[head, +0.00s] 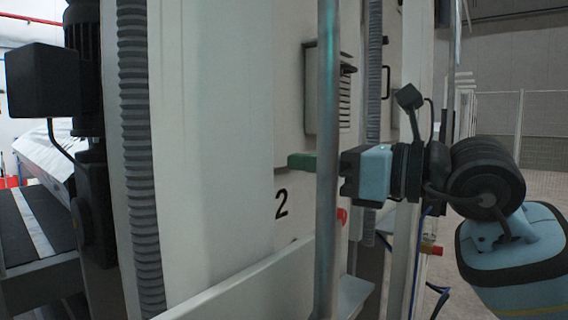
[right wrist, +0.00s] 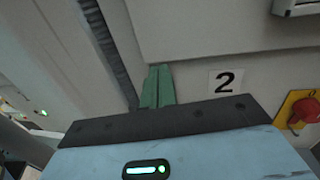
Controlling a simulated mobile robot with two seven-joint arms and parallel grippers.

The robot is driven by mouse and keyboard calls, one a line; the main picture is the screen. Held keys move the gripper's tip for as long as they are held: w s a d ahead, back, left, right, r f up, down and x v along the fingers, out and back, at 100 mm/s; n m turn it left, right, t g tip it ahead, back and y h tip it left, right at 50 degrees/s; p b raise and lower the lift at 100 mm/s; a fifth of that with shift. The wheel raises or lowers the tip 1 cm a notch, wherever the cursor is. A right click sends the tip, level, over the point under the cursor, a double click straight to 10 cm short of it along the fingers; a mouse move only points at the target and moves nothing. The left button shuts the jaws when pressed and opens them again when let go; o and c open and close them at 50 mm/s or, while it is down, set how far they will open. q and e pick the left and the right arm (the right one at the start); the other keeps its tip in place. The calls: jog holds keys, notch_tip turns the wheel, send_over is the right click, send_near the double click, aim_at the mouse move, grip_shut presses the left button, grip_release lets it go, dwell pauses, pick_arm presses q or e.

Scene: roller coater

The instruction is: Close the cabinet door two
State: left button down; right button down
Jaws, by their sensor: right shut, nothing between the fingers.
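The white cabinet front (head: 235,110) carries a black number 2 (head: 281,203) in the head view. The number label also shows in the right wrist view (right wrist: 225,81), just below the lower edge of a pale panel (right wrist: 200,25), likely door two. My right gripper (head: 292,161) comes from the right, its green fingers pressed together and empty. Its tips are at the cabinet front, just above the number; I cannot tell whether they touch. In the right wrist view the fingers (right wrist: 157,86) point at the panel's lower edge, left of the label. My left gripper is out of view.
A grey upright pole (head: 327,110) stands in front of the gripper's fingers in the head view. A red knob on a yellow plate (right wrist: 300,112) sits right of the label. Ribbed grey columns (head: 137,130) flank the cabinet. Open floor (head: 530,185) lies to the right.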

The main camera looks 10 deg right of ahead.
jog(key=shift+f+b+v, duration=0.15)
jog(key=shift+b+v, duration=0.05)
jog(key=shift+v, duration=1.25)
jog(key=shift+f+b+v, duration=0.15)
jog(key=shift+b+v, duration=0.05)
jog(key=shift+v, duration=1.3)
jog(key=shift+s+a, duration=0.1)
jog(key=shift+a, duration=0.05)
